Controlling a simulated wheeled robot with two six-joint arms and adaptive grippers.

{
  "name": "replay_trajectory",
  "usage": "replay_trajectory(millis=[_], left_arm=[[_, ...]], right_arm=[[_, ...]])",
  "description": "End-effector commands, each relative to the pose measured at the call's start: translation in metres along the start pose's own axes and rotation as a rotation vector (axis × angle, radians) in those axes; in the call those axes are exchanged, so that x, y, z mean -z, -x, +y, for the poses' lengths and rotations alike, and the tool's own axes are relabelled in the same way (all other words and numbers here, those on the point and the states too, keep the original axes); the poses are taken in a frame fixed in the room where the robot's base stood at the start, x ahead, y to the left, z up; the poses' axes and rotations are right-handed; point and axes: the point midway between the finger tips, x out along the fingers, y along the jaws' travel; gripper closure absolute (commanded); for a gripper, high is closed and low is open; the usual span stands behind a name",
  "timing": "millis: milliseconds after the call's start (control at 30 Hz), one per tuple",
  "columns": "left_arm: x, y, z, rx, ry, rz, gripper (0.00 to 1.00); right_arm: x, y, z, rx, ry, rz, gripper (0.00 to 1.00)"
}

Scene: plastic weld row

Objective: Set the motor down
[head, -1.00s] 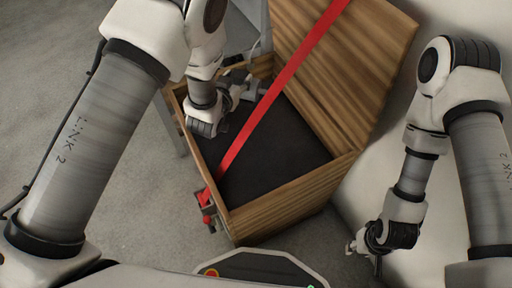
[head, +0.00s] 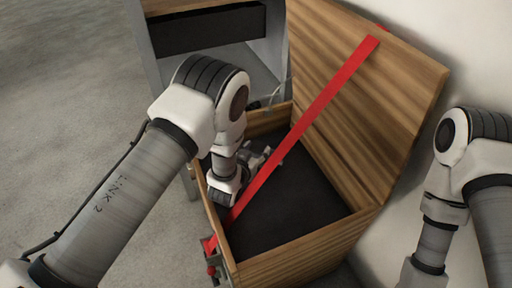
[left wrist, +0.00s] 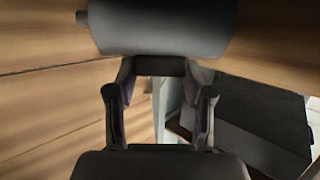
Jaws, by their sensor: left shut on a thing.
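The motor (left wrist: 160,28) is a dark grey cylinder with a short stub at its left end, across the top of the left wrist view. My left gripper (left wrist: 160,72) is shut on it, its two fingers reaching up to the motor's underside. In the head view my left gripper (head: 257,160) is inside an open wooden chest (head: 300,253), near its left wall and partly behind a red strap (head: 305,122). The motor is hard to make out there. Whether it touches the chest floor cannot be told. My right gripper is out of the picture.
The chest's dark floor (head: 290,215) looks bare to the right of the strap. The strap runs diagonally from the raised lid (head: 380,95) to a red fitting (head: 211,268) at the front left. A grey cabinet (head: 270,60) stands behind, and a pale wall is on the right.

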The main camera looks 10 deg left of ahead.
Motion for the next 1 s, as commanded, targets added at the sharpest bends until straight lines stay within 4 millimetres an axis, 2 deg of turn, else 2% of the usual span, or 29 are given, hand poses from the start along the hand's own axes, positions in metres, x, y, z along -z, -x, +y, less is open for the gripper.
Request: replay_trajectory(millis=[167, 200, 233, 600, 667, 900, 1000], left_arm=[[0.001, -0.001, 0.000, 0.000, 0.000, 0.007, 1.00], [-0.001, -0.001, 0.000, 0.000, 0.000, 0.000, 0.34], [-0.001, 0.000, 0.000, 0.000, 0.000, 0.000, 0.24], [0.002, 0.002, 0.000, 0.000, 0.000, -0.001, 0.23], [0.002, 0.009, 0.000, 0.000, 0.000, -0.002, 0.23], [0.003, 0.058, 0.000, 0.000, 0.000, -0.004, 0.23], [0.002, 0.071, 0.000, 0.000, 0.000, -0.002, 0.23]], right_arm=[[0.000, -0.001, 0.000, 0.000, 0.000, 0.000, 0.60], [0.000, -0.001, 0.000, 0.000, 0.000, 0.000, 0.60], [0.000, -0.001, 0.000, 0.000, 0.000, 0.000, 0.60], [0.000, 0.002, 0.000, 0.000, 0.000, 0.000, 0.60], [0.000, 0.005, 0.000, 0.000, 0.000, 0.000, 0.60], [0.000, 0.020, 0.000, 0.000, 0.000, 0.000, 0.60], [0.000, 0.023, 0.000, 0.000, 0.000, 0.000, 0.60]])
